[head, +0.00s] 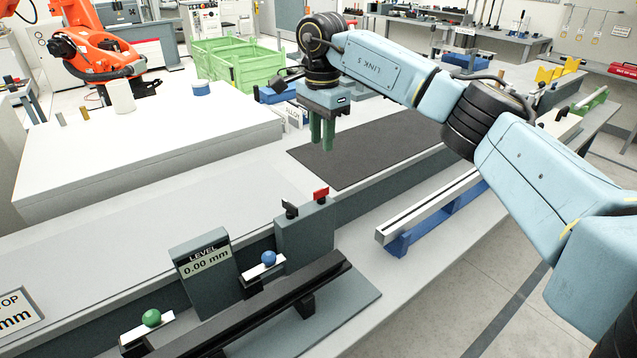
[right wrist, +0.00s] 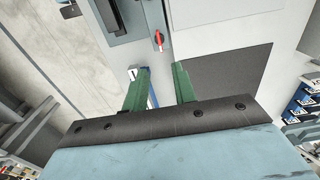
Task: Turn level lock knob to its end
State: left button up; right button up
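A dark grey box (head: 304,228) beside the level display (head: 203,262) carries a red knob (head: 321,194) and a black knob (head: 290,208) on top; I cannot tell from any label which is the level lock knob. The display reads "LEVEL 0.00 mm". The red knob (right wrist: 158,38) also shows in the right wrist view, beyond the fingertips. My right gripper (head: 322,145) points down above the dark mat, behind the box and apart from both knobs. Its green fingers (right wrist: 160,78) are open with nothing between them. My left gripper is not in view.
A blue ball (head: 268,258) and a green ball (head: 151,318) sit on white pieces near a long black bar (head: 270,302). A dark mat (head: 365,153) lies bare on the bench. A rail on blue supports (head: 435,210) lies to the right. An orange robot arm (head: 98,50) stands behind.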

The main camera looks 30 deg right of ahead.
aim_at(321, 196)
notch_tip(321, 196, down, 13)
dwell(0.4)
grip_shut()
